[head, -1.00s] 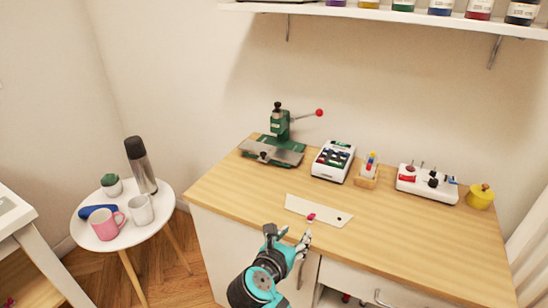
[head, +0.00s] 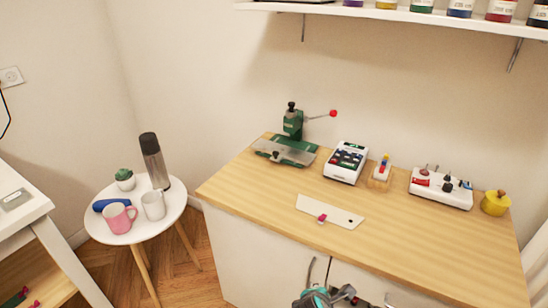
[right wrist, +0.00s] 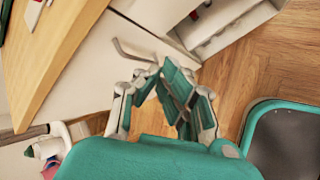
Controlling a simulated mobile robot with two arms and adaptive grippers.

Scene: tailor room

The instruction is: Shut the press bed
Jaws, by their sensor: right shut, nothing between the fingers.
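The green press (head: 292,124) stands at the back left of the wooden worktop, with a red-tipped lever pointing right. Its grey press bed (head: 296,156) is a flat plate low at the front, with a dark knob on the near side. The plate appears to stick out in front of the press column; exactly how far is hard to tell. My right gripper (head: 335,297) is at the bottom edge of the head view, in front of the cabinet and well away from the press. In the right wrist view its fingers (right wrist: 170,72) are shut and empty near a cabinet handle. My left gripper is not in view.
On the worktop (head: 420,245) are a white strip (head: 345,217) with a magenta piece, a keypad device (head: 346,162), a small block holder (head: 380,172), a white control box (head: 441,188) and a yellow pot (head: 495,203). A round side table (head: 178,208) stands left.

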